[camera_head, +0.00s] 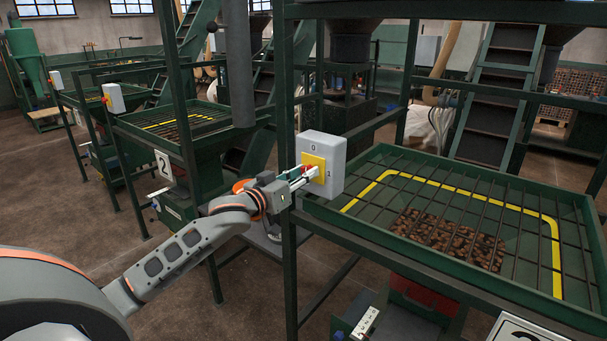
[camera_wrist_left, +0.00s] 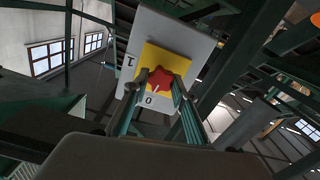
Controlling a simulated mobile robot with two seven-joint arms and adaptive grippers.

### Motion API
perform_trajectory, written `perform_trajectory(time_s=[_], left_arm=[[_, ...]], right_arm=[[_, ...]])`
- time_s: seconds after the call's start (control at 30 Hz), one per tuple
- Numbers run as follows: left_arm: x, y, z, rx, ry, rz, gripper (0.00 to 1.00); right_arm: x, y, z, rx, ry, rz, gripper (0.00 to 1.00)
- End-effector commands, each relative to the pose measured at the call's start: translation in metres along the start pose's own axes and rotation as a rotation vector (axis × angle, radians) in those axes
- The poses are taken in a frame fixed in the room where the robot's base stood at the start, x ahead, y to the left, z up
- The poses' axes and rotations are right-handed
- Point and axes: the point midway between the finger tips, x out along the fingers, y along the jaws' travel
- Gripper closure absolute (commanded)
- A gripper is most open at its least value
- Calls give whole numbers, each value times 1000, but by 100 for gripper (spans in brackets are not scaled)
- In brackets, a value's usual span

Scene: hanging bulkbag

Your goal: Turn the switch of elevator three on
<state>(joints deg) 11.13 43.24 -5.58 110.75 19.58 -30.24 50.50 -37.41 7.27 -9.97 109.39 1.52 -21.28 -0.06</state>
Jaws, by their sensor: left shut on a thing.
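The switch is a grey box (camera_head: 335,150) with a yellow plate (camera_head: 316,160) on a green post beside the near elevator's tray. In the left wrist view, its red knob (camera_wrist_left: 160,82) sits on the yellow plate (camera_wrist_left: 167,57), with a "1" and a "0" marked on the grey face. A white mark on the knob appears on the side towards the "0". My left gripper (camera_head: 307,174) is shut on the red knob, with one finger on each side in the wrist view. In the head view the fingers partly hide the knob. My right gripper is out of view.
The near green tray (camera_head: 385,249) has a bar grid and brown pieces inside. A cropped number sign (camera_head: 515,330) hangs at its front. Another elevator with a "2" sign (camera_head: 164,166) and its own switch box (camera_head: 114,98) stands at left. Green posts surround my arm.

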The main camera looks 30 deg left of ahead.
Motion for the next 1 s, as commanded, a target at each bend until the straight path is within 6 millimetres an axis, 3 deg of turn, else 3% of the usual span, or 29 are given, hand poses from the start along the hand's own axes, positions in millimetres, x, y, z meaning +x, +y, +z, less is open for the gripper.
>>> perform_trajectory(time_s=[1.0], left_arm=[[0, 2, 0, 948, 0, 0, 95]], right_arm=[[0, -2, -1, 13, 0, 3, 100]])
